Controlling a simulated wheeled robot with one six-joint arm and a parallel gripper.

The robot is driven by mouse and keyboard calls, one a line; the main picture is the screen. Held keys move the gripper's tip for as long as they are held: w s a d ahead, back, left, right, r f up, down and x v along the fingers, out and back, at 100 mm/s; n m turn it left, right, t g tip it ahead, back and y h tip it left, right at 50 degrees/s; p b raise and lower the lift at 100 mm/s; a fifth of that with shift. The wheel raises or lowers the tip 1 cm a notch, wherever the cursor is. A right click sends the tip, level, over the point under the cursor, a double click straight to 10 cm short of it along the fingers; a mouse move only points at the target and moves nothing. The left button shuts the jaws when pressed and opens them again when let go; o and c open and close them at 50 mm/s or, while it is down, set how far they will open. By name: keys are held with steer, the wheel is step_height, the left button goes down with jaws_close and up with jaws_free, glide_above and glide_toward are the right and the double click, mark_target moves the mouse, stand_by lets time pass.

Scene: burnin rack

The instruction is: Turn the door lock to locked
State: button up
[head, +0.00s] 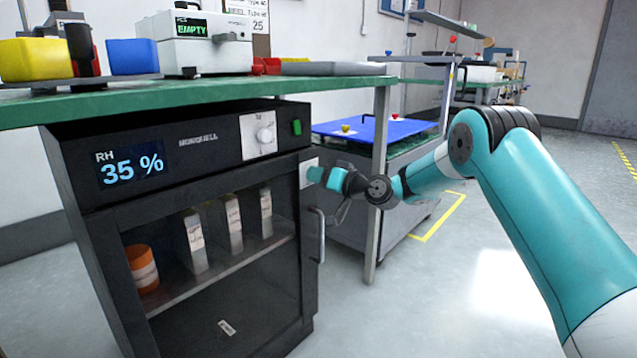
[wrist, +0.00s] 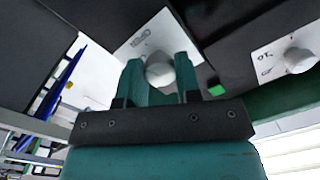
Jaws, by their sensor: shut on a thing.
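The door lock shows in the wrist view as a round light-grey knob (wrist: 160,71) on a white plate (wrist: 143,38) with small print too blurred to read. In the head view its white plate (head: 308,166) sits at the upper right of the dark cabinet's glass door (head: 215,265), and my gripper hides the knob. My gripper (head: 316,174) reaches in from the right. In the wrist view its two teal fingers (wrist: 160,82) stand on either side of the knob, shut on it. The door looks closed. I cannot tell which mark the knob points to.
The cabinet display (head: 132,168) reads RH 35 %. A second knob (head: 264,135) and a green switch (head: 296,127) sit above the door. A door handle (head: 317,235) is below my gripper. A table leg (head: 378,190) and a blue-topped cart (head: 370,130) stand close behind.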

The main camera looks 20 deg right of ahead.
steer(key=n+b, duration=0.3)
steer(key=n, duration=0.1)
steer(key=shift+f+n+b, duration=0.2)
steer(key=shift+n+b, duration=0.1)
steer(key=shift+b, duration=0.05)
steer(key=n+b, duration=0.3)
steer(key=shift+n, duration=0.3)
steer(key=n+b, duration=0.3)
steer(key=shift+a+h+b, duration=0.1)
steer(key=shift+h+b, duration=0.25)
steer(key=shift+h, duration=0.05)
steer(key=shift+r+n+b, duration=0.2)
steer(key=shift+n+b, duration=1.05)
steer(key=shift+n, duration=0.25)
steer(key=o, duration=0.9)
steer(key=shift+s, duration=0.1)
